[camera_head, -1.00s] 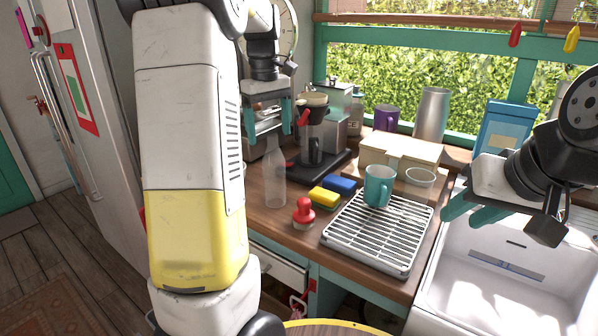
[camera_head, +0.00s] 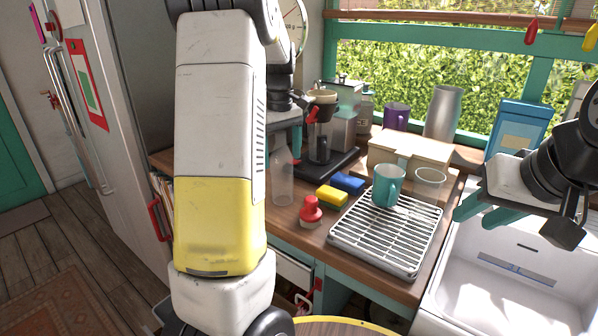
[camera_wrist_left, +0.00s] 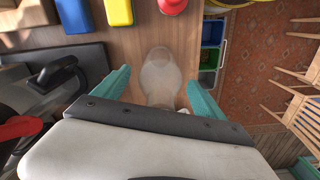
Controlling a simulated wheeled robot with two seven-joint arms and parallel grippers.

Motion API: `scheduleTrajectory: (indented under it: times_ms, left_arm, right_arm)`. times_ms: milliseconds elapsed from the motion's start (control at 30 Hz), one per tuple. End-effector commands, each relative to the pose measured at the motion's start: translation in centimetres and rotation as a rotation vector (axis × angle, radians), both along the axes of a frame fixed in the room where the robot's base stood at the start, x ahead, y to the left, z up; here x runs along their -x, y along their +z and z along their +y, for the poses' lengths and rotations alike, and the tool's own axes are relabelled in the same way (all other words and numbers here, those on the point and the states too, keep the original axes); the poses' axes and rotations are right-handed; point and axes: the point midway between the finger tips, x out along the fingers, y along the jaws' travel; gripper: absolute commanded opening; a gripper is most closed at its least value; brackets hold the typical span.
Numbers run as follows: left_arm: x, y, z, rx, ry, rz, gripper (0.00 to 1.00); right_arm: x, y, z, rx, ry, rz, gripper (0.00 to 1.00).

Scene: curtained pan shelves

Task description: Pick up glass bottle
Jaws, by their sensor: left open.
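The clear glass bottle (camera_head: 283,183) stands upright on the wooden counter, partly covered by my left arm in the head view. In the left wrist view the bottle (camera_wrist_left: 158,75) shows from above, between the two teal fingers. My left gripper (camera_wrist_left: 160,92) is open, its fingers apart on either side of the bottle in that view. In the head view my left gripper (camera_head: 285,143) is close to the bottle's top, mostly hidden by my arm. My right gripper (camera_head: 484,210) is over the sink side, its fingers apart and empty.
A red-topped item (camera_head: 311,211), a yellow sponge (camera_head: 331,196) and a blue sponge (camera_head: 348,182) lie right of the bottle. A coffee maker (camera_head: 321,140) stands behind. A teal mug (camera_head: 387,186) sits on the drying rack (camera_head: 385,240). The sink (camera_head: 505,275) is at right.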

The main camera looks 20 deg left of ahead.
Motion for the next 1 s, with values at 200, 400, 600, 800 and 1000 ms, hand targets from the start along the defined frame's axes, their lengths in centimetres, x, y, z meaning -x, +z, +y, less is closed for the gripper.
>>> scheduleTrajectory:
  times_ms: [200, 400, 600, 800, 1000]
  left_arm:
    - [0.00, 0.03, 0.00, 0.000, 0.000, 0.000, 0.62]
    - [0.00, 0.05, -0.01, 0.000, 0.000, 0.000, 0.22]
    - [-0.01, 0.06, -0.02, 0.000, 0.000, 0.000, 0.00]
    - [-0.02, 0.11, -0.02, 0.001, 0.000, -0.001, 0.00]
    - [-0.04, 0.82, -0.02, 0.001, -0.001, -0.001, 0.00]
  right_arm:
    - [0.00, 0.00, 0.00, 0.000, 0.000, 0.000, 0.35]
    - [0.00, 0.00, 0.00, 0.000, 0.000, 0.000, 0.35]
    - [0.00, 0.00, 0.00, 0.000, 0.000, 0.000, 0.35]
    - [0.00, 0.00, 0.00, 0.000, 0.000, 0.000, 0.35]
    - [0.00, 0.00, 0.00, 0.000, 0.000, 0.000, 0.35]
